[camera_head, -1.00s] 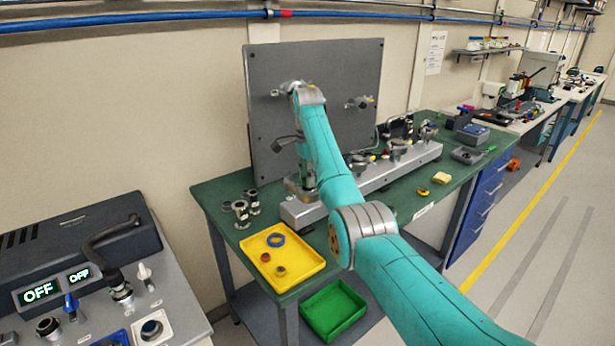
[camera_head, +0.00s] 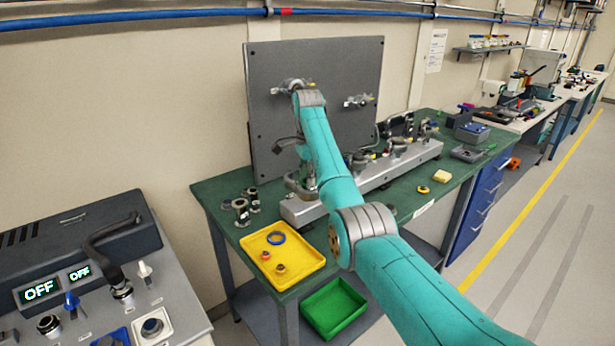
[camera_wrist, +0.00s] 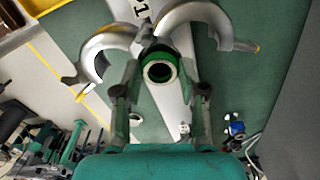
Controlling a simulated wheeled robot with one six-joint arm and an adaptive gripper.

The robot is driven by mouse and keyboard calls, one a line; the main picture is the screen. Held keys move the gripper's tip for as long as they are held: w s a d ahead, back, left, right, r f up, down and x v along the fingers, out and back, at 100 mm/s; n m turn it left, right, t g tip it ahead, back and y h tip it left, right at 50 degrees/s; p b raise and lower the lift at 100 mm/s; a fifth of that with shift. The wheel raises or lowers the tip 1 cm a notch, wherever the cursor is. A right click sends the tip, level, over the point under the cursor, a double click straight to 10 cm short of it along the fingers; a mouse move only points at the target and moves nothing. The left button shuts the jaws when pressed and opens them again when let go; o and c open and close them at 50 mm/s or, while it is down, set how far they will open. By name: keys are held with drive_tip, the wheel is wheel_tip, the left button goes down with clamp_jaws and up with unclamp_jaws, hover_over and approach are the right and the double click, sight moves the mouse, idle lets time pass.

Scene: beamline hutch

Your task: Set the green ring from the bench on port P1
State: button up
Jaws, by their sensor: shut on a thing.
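My gripper (camera_wrist: 160,85) is shut on the green ring (camera_wrist: 147,58), which sits between the fingertips in the wrist view. A pale-rimmed round opening with a dark bore shows inside the ring. Two curved steel clamp arms (camera_wrist: 108,44) stand spread open on either side. A label ending in "1" (camera_wrist: 143,10) lies just beyond, on the grey metal rail (camera_head: 303,212). In the head view the gripper is at the rail's near left end, mostly hidden behind my forearm. I cannot tell whether the ring is seated on the port or just above it.
A yellow tray (camera_head: 303,276) with a blue ring and two small rings is on the green bench (camera_head: 215,197), left of the rail. More fittings (camera_head: 398,145) stand along the rail to the right. A grey upright panel (camera_head: 340,70) rises behind. A green bin (camera_head: 335,307) sits lower.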

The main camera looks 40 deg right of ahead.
drive_tip(key=o, duration=0.9)
